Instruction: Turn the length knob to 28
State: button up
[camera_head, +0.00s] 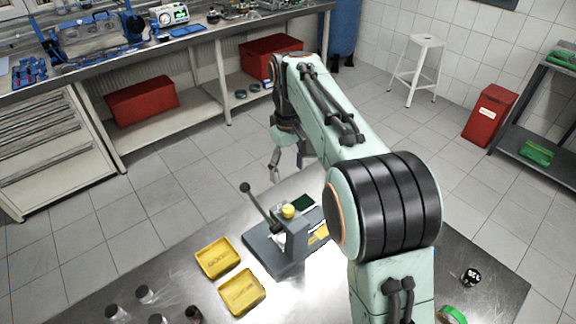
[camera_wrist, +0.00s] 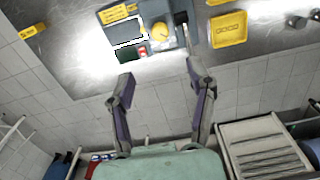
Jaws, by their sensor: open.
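A grey bench device (camera_head: 262,250) with a long black-tipped lever stands on the metal table. A yellow round knob (camera_head: 288,211) sits on top of it. I cannot read any number on the screen or knob. My gripper (camera_head: 286,168) is open and empty, just beyond the device in the head view. In the wrist view its fingertips (camera_wrist: 158,68) are spread apart below the knob, not touching it.
Two yellow trays (camera_head: 241,292) (camera_head: 217,258) lie left of the device; one tray (camera_wrist: 229,29) shows right of it in the wrist view. Several small metal parts (camera_head: 145,294) stand at the table's front left. A green ring (camera_head: 452,315) lies at the right.

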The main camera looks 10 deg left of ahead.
jog(key=n, duration=0.1)
send_over(288, 208)
notch_tip(288, 208, down, 6)
jog(key=shift+r, duration=0.15)
notch_tip(288, 208, down, 6)
jog(key=shift+f, duration=0.15)
grip_shut()
